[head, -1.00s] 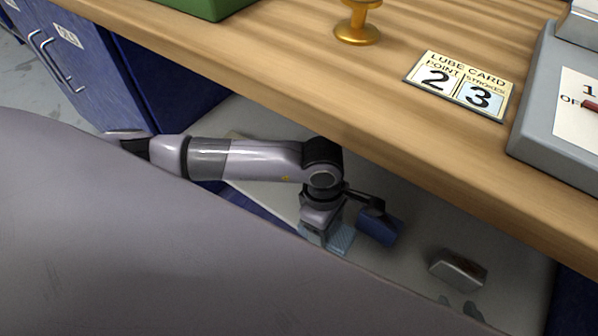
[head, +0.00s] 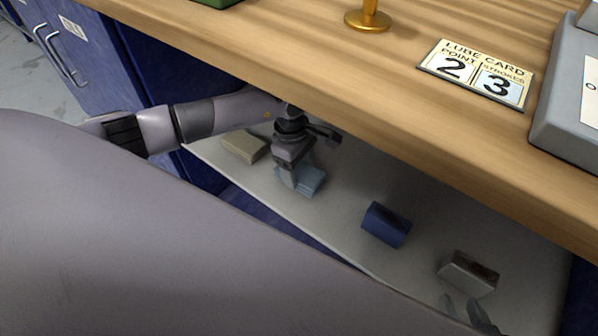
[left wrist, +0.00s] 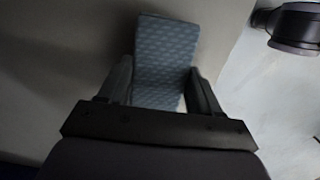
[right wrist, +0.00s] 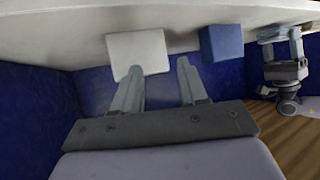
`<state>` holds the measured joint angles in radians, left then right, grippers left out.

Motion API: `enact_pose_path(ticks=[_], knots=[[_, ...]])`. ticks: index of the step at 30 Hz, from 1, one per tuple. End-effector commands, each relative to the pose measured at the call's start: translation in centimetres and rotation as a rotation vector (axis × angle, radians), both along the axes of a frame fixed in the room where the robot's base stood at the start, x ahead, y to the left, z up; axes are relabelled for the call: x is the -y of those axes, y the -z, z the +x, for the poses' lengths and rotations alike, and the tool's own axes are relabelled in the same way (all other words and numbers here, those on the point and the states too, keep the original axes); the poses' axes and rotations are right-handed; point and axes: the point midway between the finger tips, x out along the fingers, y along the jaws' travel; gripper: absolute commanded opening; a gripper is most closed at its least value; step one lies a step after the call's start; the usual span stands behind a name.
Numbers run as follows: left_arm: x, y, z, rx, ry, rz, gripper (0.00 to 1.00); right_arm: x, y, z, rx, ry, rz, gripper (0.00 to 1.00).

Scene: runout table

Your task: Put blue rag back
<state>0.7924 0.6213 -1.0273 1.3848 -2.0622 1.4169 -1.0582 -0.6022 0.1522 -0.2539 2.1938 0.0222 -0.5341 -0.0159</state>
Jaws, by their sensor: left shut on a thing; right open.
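The blue rag (head: 313,180) is a light blue, patterned folded cloth. My left gripper (head: 298,182) is shut on it, over the pale shelf under the wooden table top. In the left wrist view the rag (left wrist: 165,60) sits between both fingers. I cannot tell whether it touches the shelf. My right gripper (head: 470,312) is open and empty at the shelf's near right, close to a grey block (head: 468,272). In the right wrist view its fingers (right wrist: 158,78) are apart, just below a pale block (right wrist: 138,52).
A dark blue block (head: 386,225) lies on the shelf (head: 345,205) between the rag and the grey block. A tan block (head: 243,146) lies left of the rag. The wooden top (head: 300,70) overhangs the shelf, with a lube card (head: 476,72) on it.

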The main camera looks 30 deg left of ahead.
Motion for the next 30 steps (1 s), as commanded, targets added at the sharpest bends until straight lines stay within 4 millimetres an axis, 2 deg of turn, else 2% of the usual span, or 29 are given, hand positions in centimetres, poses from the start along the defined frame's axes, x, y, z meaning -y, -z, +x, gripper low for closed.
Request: enact_pose_path(ticks=[2, 8, 13, 14, 15, 16, 26, 30], knots=[[0.1, 1.2, 0.0, 0.000, 0.000, -0.001, 0.35, -0.2, 0.1, 0.1, 0.007, -0.006, 0.000, 0.43], [0.0, 1.2, 0.0, 0.001, 0.001, 0.000, 0.35, -0.5, -0.6, 0.4, 0.018, -0.013, 0.003, 0.43], [0.0, 1.6, 0.0, 0.001, 0.001, 0.000, 0.35, -0.5, -0.2, 0.4, 0.021, -0.015, 0.002, 0.43], [0.0, 1.5, 0.0, 0.002, 0.001, 0.000, 0.70, -0.6, -0.4, 0.4, 0.022, -0.016, 0.001, 0.43], [0.0, 1.5, 0.0, 0.001, 0.001, 0.000, 0.83, -0.6, -0.5, 0.3, 0.023, -0.017, 0.002, 0.43], [0.0, 1.5, 0.0, 0.001, 0.000, 0.000, 0.91, -0.6, -0.5, 0.3, 0.023, -0.017, 0.002, 0.43], [0.1, 1.2, 0.0, 0.001, 0.000, 0.000, 0.91, -0.6, -0.8, 0.2, 0.023, -0.017, 0.005, 0.43], [-0.2, -0.5, 0.1, 0.006, 0.000, -0.001, 0.91, -0.4, -0.9, 0.1, 0.014, -0.010, 0.004, 0.43]])
